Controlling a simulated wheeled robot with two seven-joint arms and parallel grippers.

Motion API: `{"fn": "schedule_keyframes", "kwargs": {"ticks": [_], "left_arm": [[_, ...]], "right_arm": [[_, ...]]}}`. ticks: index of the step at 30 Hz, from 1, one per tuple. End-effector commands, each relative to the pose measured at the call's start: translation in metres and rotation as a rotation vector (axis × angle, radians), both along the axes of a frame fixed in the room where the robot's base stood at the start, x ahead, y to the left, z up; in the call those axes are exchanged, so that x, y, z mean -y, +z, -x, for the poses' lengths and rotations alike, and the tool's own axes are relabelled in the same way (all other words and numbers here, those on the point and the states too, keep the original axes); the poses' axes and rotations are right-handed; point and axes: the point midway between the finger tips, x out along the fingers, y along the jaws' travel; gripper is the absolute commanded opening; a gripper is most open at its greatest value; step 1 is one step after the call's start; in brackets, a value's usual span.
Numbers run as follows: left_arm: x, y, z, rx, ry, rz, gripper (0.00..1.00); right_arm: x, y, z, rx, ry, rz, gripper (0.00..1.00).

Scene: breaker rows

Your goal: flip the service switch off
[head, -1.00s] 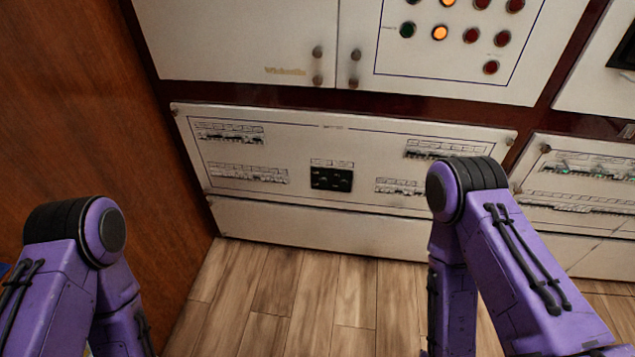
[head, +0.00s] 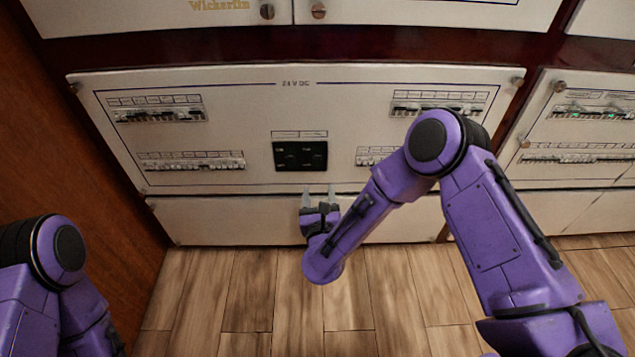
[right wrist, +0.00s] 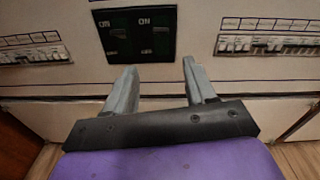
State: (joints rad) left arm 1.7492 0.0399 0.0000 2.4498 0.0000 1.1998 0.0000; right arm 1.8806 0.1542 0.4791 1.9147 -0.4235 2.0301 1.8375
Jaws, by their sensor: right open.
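A black switch block (head: 300,153) with two switches side by side sits in the middle of the white 24 V DC panel (head: 250,105). In the right wrist view the block (right wrist: 138,36) is just beyond my fingertips, with an "ON" mark above each switch. I cannot read which one is the service switch. My right gripper (head: 319,191) is open and empty, its fingers pointing up at the panel just below the block. The open fingers also show in the right wrist view (right wrist: 158,70), apart from the switches. Only the elbow of my left arm shows; its gripper is out of view.
Breaker rows sit left (head: 192,161) and right (head: 375,156) of the block, with more above (head: 155,110). Another breaker panel (head: 590,125) stands at the right. A brown wooden wall (head: 60,150) bounds the left side. The plank floor (head: 225,300) is clear.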

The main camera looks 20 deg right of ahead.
Motion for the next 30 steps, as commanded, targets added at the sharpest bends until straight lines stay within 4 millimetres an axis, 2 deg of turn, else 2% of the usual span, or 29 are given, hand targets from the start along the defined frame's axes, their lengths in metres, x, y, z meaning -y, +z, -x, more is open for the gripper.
{"fn": "schedule_keyframes", "kwargs": {"ticks": [1,4,8,15,18,22,29,30], "left_arm": [[0.000,-0.008,0.000,0.000,0.000,0.000,0.43],[0.000,-0.008,0.000,0.000,0.000,0.000,0.43],[0.000,-0.008,0.000,0.001,0.000,-0.001,0.43],[0.000,-0.015,0.000,0.001,0.000,-0.001,0.43],[0.000,-0.016,0.000,0.001,0.000,-0.001,0.43],[0.000,-0.017,0.000,0.001,0.000,-0.001,0.43],[0.000,-0.017,0.000,0.001,0.000,-0.001,0.43],[0.000,-0.017,0.000,0.001,0.000,-0.001,0.43]], "right_arm": [[0.000,0.001,-0.006,0.045,-0.017,-0.066,0.55],[0.002,0.009,-0.015,0.086,-0.031,-0.130,0.55],[0.010,0.009,-0.037,0.086,-0.035,-0.130,0.55],[0.025,0.008,-0.087,0.082,-0.033,-0.126,0.55],[0.028,0.008,-0.101,0.082,-0.031,-0.126,0.55],[0.030,0.009,-0.109,0.080,-0.030,-0.125,0.55],[0.031,0.009,-0.109,0.078,-0.029,-0.124,0.55],[0.031,0.009,-0.109,0.078,-0.029,-0.124,0.42]]}}
